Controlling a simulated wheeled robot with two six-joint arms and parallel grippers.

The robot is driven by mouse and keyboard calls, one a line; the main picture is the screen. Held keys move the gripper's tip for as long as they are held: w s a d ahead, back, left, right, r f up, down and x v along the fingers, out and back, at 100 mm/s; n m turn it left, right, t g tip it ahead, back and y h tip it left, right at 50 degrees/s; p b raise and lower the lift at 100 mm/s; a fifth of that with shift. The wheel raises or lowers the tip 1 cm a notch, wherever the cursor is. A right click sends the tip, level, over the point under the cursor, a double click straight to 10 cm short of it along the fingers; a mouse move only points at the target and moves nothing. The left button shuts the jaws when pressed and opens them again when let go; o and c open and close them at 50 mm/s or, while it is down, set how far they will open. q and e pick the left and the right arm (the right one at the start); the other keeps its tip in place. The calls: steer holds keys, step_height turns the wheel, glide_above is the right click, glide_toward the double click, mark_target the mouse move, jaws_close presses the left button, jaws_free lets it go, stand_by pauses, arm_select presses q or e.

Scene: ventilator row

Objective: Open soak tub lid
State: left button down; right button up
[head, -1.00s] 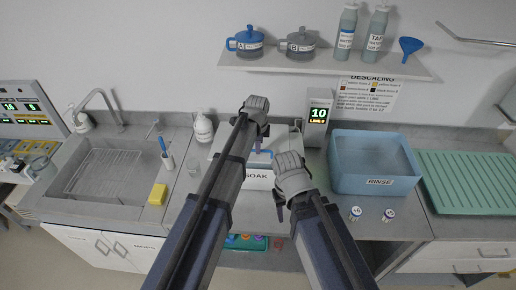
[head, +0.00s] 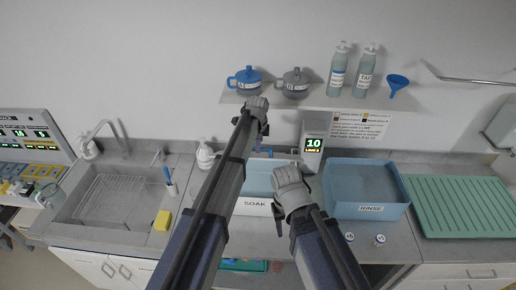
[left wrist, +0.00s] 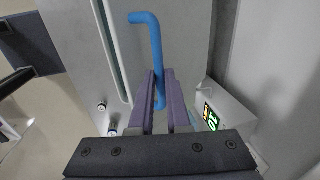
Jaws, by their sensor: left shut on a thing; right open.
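The soak tub (head: 252,208) stands in the middle of the counter with its SOAK label to the front. Its pale blue inside shows between my arms. My left gripper (head: 258,132) is above the tub's back part, its fingertips largely hidden by its own hand. In the left wrist view, its purple fingers (left wrist: 160,78) are shut on the blue handle (left wrist: 156,40) of the grey lid (left wrist: 185,35). The lid looks raised toward the back; its exact tilt is hard to tell. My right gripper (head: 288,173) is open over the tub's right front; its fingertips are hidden.
A display unit (head: 313,144) reading 10 stands behind right of the tub. The blue rinse tub (head: 368,210) is close on the right, with two small vials (head: 379,239) before it. The sink (head: 115,205) and yellow sponge (head: 162,220) are left. A shelf (head: 320,102) hangs above.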

arm_select(q)
steer(key=shift+w, duration=0.25)
arm_select(e)
steer(key=shift+f, duration=0.1)
